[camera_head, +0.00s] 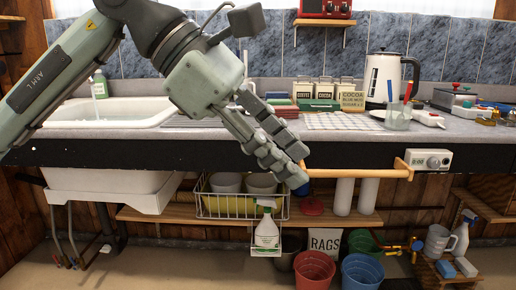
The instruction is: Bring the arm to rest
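My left gripper (274,90) hangs in front of the counter, its arm coming in from the upper left. Its two parallel fingers reach down to the right, past the counter's front edge in the picture. A third finger stands well apart at the top, by the backsplash. The space between them is empty, so the gripper is open and holds nothing. My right gripper is not in view.
The grey counter (350,138) carries a white sink (115,108), canisters (326,90), a kettle (389,76) and a glass jar (398,116). A wooden rail (360,172) juts from its front. Below are a wire basket (243,207) and buckets (315,270).

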